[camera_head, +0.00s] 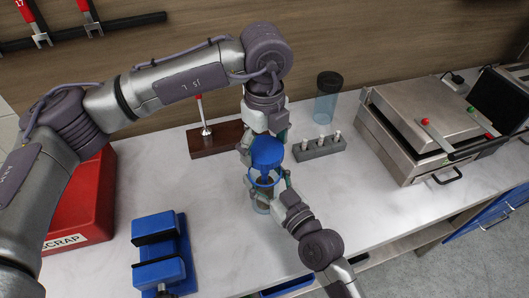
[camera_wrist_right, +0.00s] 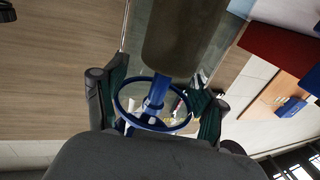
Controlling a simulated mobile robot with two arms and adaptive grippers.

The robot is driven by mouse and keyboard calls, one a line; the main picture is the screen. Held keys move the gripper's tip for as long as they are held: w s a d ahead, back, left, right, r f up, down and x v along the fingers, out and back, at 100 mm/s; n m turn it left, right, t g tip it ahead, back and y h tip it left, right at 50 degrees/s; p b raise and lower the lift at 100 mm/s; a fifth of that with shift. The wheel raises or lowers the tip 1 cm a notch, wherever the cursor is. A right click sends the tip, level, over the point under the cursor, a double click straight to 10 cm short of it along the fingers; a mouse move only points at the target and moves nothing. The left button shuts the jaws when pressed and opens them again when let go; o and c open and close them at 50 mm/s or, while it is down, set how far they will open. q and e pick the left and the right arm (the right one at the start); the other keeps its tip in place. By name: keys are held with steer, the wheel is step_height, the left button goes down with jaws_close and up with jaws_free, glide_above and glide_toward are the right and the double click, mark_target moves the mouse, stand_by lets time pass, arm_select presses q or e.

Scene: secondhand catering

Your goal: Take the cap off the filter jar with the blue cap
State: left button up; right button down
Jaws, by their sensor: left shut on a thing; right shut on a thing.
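I cannot tell whether the cap touches the jar. My left gripper (camera_head: 264,147) comes down from above and is shut on the cap. My right gripper (camera_head: 270,187) comes from the front right and is shut on the jar body. The right wrist view shows the dark cylinder (camera_wrist_right: 183,35) and the blue ring (camera_wrist_right: 122,100) between the fingers.
A blue vise (camera_head: 160,255) and a red scrap bin (camera_head: 85,205) stand at left. Behind are a wooden stand (camera_head: 205,142), a grey block with pegs (camera_head: 320,150) and a dark-capped clear jar (camera_head: 326,105). A metal press (camera_head: 400,130) is at right. Bench front right is clear.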

jaws_free()
stand_by(0.4)
